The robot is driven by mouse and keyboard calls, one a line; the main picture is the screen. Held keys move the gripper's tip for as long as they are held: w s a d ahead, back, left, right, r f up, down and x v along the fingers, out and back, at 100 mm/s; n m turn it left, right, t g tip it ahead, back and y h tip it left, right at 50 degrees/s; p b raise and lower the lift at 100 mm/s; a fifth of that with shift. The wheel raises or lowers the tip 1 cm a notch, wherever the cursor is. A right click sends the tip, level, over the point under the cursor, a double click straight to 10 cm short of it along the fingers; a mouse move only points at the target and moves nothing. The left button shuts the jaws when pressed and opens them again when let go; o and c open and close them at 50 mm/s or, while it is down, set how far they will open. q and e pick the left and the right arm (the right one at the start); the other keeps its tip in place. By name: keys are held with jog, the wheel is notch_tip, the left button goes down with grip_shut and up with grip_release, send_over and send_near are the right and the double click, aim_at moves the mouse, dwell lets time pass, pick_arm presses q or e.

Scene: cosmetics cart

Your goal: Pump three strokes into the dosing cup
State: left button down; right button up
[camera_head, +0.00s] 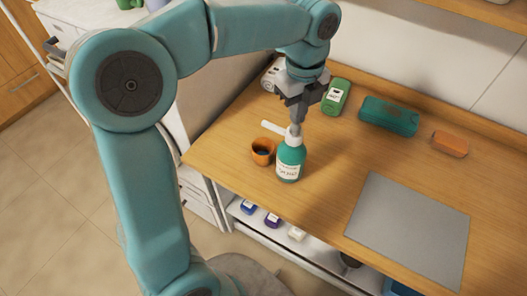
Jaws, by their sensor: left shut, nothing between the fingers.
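A teal pump bottle (290,160) with a white label and a white pump head (293,137) stands upright on the wooden cart top. Its white spout points left, above a small orange dosing cup (263,152). The cup has something dark inside; I cannot tell what. My left gripper (297,128) points down with its fingers shut and empty. Its fingertips are right at the top of the pump head; I cannot tell whether they press on it. My right gripper is out of view.
A green bottle (337,97) and a white item (271,74) stand behind my left gripper. A teal case (388,116) and an orange block (450,144) lie at the back right. A grey mat (410,228) lies at front right. Small bottles (272,220) sit on the shelf below.

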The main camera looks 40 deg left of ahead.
pick_arm(q)
jog(key=shift+f+b, duration=0.95)
jog(key=shift+f, duration=0.5)
jog(key=shift+r, duration=0.1)
jog(key=shift+r+p, duration=1.45)
jog(key=shift+f, duration=0.2)
jog(key=shift+f+b, duration=1.05)
jog(key=shift+f, duration=0.25)
jog(key=shift+r, duration=0.1)
jog(key=shift+r+p, duration=1.4)
